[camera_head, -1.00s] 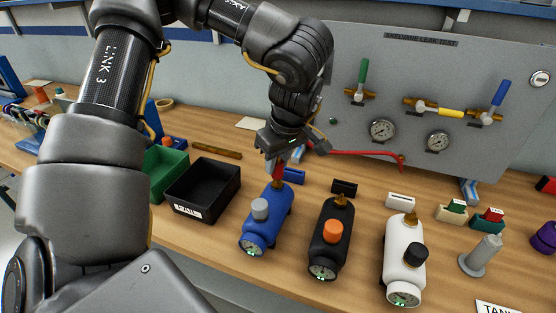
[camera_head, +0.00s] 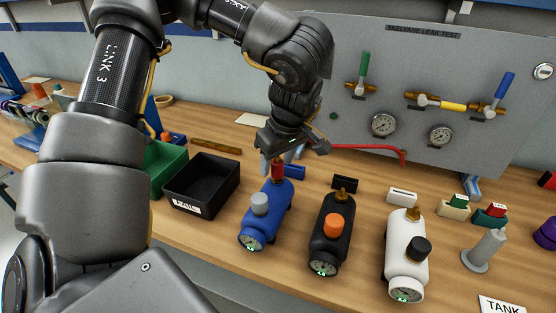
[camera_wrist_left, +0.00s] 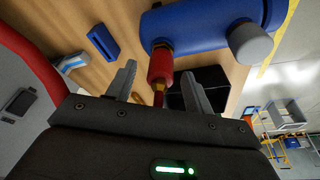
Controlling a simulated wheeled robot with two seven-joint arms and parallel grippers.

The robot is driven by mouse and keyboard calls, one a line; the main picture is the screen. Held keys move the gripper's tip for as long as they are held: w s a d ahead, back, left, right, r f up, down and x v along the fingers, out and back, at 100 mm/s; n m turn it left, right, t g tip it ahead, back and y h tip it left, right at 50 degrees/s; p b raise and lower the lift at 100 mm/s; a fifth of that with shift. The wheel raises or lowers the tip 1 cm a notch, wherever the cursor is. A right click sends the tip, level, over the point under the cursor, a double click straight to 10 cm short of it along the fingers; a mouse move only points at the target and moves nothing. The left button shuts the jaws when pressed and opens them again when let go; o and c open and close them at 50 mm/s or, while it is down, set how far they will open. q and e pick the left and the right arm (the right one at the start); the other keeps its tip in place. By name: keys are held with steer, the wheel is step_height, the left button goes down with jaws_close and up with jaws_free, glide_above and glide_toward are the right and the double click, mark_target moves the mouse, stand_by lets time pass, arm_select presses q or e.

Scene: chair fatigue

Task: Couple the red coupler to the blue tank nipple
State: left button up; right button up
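The blue tank (camera_head: 268,215) lies on the bench, its grey knob and gauge toward me. The red coupler (camera_head: 278,170) stands at its far end, under my left gripper (camera_head: 284,160). In the left wrist view, the red coupler (camera_wrist_left: 160,66) meets the brass nipple (camera_wrist_left: 162,45) on the blue tank (camera_wrist_left: 205,25); whether it is fully seated I cannot tell. My left gripper (camera_wrist_left: 155,88) is open, a finger on each side of the coupler with visible gaps. The coupler's brass rear end points toward the palm. My right gripper is not in view.
A black tank (camera_head: 331,245) and a white tank (camera_head: 397,250) stand to the right. A black bin (camera_head: 190,208) and green bin (camera_head: 165,165) are left. A red hose (camera_head: 365,150) runs from near the gripper to the leak test panel (camera_head: 470,60) behind.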

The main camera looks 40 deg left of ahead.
arm_select(q)
steer(key=p+v, duration=0.5)
steer(key=v, duration=0.6)
steer(key=shift+p, duration=0.35)
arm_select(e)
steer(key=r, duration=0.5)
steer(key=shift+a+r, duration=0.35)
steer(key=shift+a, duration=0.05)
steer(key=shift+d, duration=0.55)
arm_select(q)
steer(key=shift+w+d+f, duration=0.1)
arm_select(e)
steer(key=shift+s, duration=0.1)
